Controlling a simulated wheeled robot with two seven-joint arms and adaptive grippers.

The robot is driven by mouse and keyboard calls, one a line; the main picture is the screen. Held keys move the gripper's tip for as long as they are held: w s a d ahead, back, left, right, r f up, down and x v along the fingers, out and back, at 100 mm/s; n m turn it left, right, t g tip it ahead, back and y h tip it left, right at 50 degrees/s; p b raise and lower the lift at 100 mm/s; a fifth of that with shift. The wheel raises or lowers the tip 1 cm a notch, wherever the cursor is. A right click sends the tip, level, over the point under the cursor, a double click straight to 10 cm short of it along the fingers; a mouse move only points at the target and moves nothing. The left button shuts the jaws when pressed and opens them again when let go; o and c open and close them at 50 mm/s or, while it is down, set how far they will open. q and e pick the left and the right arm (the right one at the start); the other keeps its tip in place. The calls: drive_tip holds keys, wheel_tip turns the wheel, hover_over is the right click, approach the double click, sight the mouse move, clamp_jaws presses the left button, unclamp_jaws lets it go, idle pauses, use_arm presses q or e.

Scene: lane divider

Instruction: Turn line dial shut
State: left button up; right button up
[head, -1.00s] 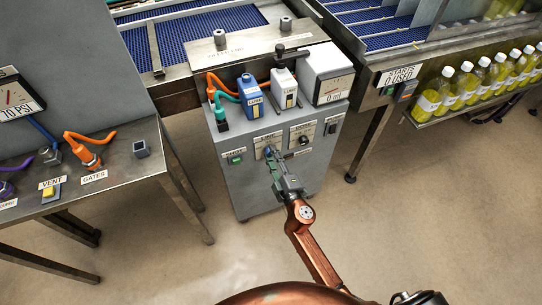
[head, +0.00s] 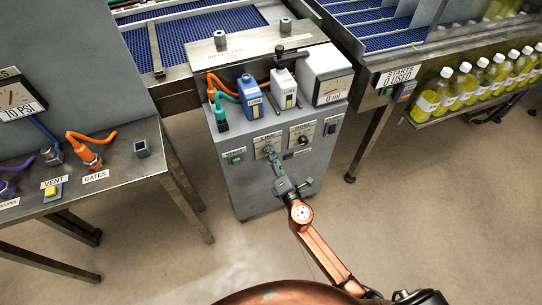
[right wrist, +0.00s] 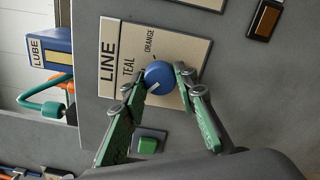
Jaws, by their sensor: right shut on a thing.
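The line dial is a round blue knob (right wrist: 159,78) on a cream plate (right wrist: 184,48) marked LINE, TEAL and ORANGE in the right wrist view. A pale mark shows on the knob's lower left part in that view. My right gripper (right wrist: 166,84) has its two green fingers shut on the knob, one on each side. In the head view my right gripper (head: 271,158) reaches the front panel of the grey cabinet (head: 238,183) and mostly covers the dial. My left gripper is not in view.
A second dial (head: 303,141) sits to the right on the panel, and a green button (head: 236,160) to the left. A blue LUBE box (head: 251,98) and a gauge box (head: 327,75) reading 0 ml stand on top. A steel table (head: 120,173) is at left.

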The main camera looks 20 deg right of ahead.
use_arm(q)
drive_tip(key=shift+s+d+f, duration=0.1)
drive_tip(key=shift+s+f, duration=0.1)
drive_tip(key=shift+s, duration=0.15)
use_arm(e)
drive_tip(key=shift+f+n, duration=0.1)
drive_tip(key=shift+n, duration=0.7)
drive_tip(key=o, duration=1.1)
drive_tip(key=shift+o, duration=0.2)
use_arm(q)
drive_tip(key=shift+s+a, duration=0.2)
use_arm(e)
drive_tip(key=shift+s, duration=0.1)
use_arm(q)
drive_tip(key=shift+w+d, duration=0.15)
use_arm(e)
drive_tip(key=s, duration=1.1)
drive_tip(key=shift+s+d, duration=0.2)
drive_tip(key=shift+s, duration=0.2)
